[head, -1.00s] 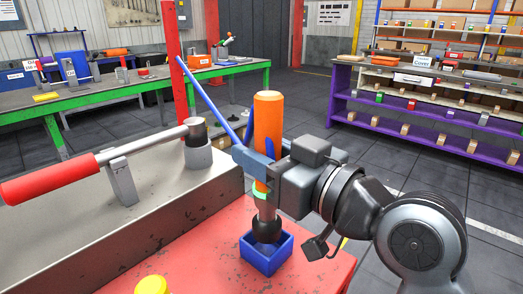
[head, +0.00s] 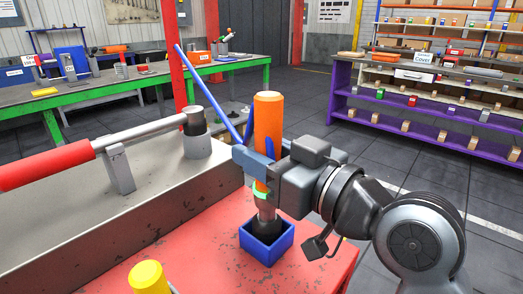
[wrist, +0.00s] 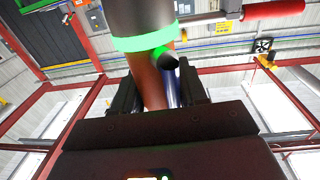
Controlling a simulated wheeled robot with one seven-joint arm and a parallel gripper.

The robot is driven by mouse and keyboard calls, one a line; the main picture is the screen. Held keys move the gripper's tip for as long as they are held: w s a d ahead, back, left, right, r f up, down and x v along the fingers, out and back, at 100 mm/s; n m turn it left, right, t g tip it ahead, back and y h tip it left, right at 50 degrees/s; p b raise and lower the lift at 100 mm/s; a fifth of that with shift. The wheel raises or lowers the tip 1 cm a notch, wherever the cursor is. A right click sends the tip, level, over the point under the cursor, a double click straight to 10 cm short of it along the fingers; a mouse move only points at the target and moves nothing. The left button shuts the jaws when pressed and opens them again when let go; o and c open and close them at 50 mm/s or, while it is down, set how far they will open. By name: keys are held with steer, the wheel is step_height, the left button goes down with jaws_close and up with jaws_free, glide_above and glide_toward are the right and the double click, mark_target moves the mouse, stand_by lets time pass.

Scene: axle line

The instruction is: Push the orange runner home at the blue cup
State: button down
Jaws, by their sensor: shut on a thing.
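The orange runner (head: 268,115) is an upright orange cylinder with a green band, a grey lower part and a black end. My gripper (head: 264,160) is shut around its middle. The runner's black end is down inside the blue cup (head: 250,243), a square open box on the red tabletop. The cup's front wall hides the lowest part, so I cannot tell whether it touches the bottom. In the wrist view the runner (wrist: 150,88) runs between the jaws, with the green band (wrist: 145,42) and dark end above.
A grey block (head: 150,215) with a red-handled lever (head: 45,165) stands left of the cup. A yellow knob (head: 149,276) is at the front of the red table (head: 215,270). A green-framed bench (head: 130,85) and purple shelves (head: 430,120) stand behind, with open floor between.

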steer(key=shift+f+b, duration=1.1)
steer(key=shift+f, duration=0.2)
steer(key=c, duration=1)
jaws_free()
steer(key=shift+r, duration=0.1)
steer(key=o, duration=0.5)
steer(key=shift+f, duration=0.2)
steer(key=shift+b+v, duration=0.4)
steer(key=shift+v, duration=3.55)
steer(key=shift+r, duration=0.1)
